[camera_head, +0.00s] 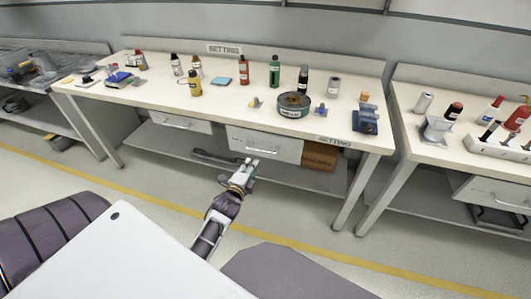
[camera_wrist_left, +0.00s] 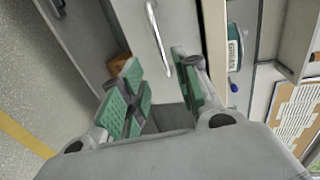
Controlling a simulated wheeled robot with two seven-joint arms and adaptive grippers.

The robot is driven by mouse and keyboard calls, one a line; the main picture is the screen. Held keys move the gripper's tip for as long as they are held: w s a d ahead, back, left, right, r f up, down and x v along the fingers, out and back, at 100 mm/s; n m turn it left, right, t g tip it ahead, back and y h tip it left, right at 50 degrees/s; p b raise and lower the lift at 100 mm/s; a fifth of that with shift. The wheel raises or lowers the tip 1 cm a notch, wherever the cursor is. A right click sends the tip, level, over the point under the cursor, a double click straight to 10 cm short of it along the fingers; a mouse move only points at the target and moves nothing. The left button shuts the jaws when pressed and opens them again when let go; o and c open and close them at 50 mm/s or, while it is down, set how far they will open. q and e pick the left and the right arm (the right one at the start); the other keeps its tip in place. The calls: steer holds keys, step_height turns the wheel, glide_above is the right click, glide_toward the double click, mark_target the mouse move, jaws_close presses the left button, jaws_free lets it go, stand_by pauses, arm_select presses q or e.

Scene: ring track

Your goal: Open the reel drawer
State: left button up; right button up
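A drawer with a pale front (camera_head: 284,147) and a curved metal handle hangs under the middle worktable, below a round dark green tin. In the left wrist view the drawer front (camera_wrist_left: 186,18) shows close up, its silver handle (camera_wrist_left: 158,38) upright in the picture. My left gripper (camera_head: 250,165) is just in front of the drawer's lower left part. Its green-padded fingers (camera_wrist_left: 160,88) are open and empty, with the handle beyond and between them, apparently untouched. Whether the drawer stands slightly out is unclear. My right gripper is not in view.
A second drawer (camera_head: 180,122) is to the left, and a brown box (camera_head: 320,156) sits right of the near drawer. A lower shelf (camera_head: 285,178) runs beneath. Bottles and the round tin (camera_head: 294,112) stand on the worktable (camera_head: 150,93). Floor in front is clear.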

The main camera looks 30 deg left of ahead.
mark_target(261, 150)
arm_select(q)
steer(key=shift+a, duration=0.1)
steer(key=shift+w, duration=0.1)
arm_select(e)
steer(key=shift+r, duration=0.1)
arm_select(q)
steer(key=shift+b+x, duration=1.35)
steer(key=shift+x, duration=5.25)
steer(key=shift+w, duration=0.2)
jaws_close()
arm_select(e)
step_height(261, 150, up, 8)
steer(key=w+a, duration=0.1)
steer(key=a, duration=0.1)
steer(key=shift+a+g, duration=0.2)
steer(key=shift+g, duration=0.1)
arm_select(q)
steer(key=shift+f, duration=0.1)
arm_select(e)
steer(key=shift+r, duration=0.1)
